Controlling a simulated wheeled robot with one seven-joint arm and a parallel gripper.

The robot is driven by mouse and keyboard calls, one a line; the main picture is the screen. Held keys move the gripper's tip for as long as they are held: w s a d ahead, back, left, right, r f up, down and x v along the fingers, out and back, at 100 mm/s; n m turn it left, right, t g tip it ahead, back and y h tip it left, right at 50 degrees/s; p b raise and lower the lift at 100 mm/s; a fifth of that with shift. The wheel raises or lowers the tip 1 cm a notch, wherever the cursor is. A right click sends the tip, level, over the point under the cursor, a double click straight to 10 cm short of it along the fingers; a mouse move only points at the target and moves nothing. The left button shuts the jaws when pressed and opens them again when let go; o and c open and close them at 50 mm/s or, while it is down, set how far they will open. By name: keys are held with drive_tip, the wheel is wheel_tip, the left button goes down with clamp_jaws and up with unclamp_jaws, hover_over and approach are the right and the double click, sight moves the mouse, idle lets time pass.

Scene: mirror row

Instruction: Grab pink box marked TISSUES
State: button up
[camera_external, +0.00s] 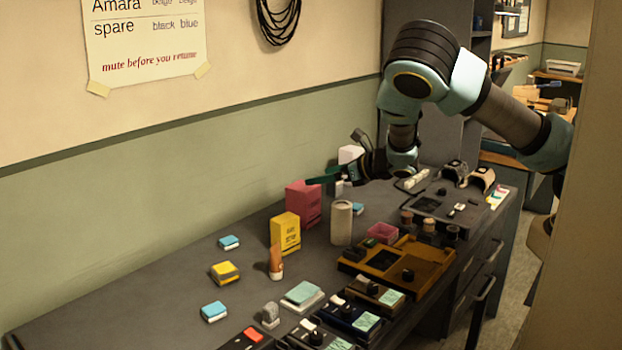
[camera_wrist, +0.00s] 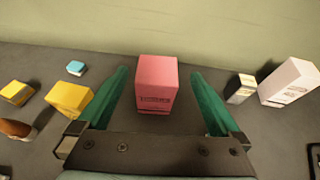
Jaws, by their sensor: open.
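The pink box (camera_external: 304,203) stands upright on the dark grey desk against the green wall. In the wrist view the pink box (camera_wrist: 157,85) is centred between the two green fingers, with dark lettering on its front that is too small to read surely. My gripper (camera_wrist: 158,90) is open, with one finger on each side of the box in the picture and a gap on both sides. In the external view my gripper (camera_external: 322,180) reaches in from the right, its fingers by the top of the box. I cannot tell how far the fingertips reach along the box.
A yellow box (camera_external: 285,233) stands left of the pink box, and a beige cylinder (camera_external: 341,223) stands in front right. A white box (camera_wrist: 290,82) and a smaller pale box (camera_wrist: 240,89) stand to the right. A wooden tray (camera_external: 420,262) lies nearer the front edge.

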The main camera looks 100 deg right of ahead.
sight(301, 185)
drive_tip(key=x, duration=0.3)
drive_tip(key=f+p+x, duration=0.1)
drive_tip(key=x, duration=0.2)
drive_tip(key=shift+s+a, duration=0.15)
drive_tip(key=shift+s, duration=0.1)
drive_tip(key=shift+a+f+p+x, duration=0.15)
drive_tip(key=shift+p+x, duration=0.35)
drive_tip(key=shift+x, duration=0.4)
drive_tip(key=shift+f+p+x, duration=0.2)
drive_tip(key=shift+p+x, duration=0.35)
drive_tip(key=shift+x, duration=0.35)
drive_tip(key=shift+a+f+p+x, duration=0.15)
drive_tip(key=shift+p+x, duration=0.35)
drive_tip(key=shift+x, duration=0.45)
drive_tip(key=c, duration=1.1)
drive_tip(key=shift+c, duration=0.2)
drive_tip(key=shift+r, duration=0.1)
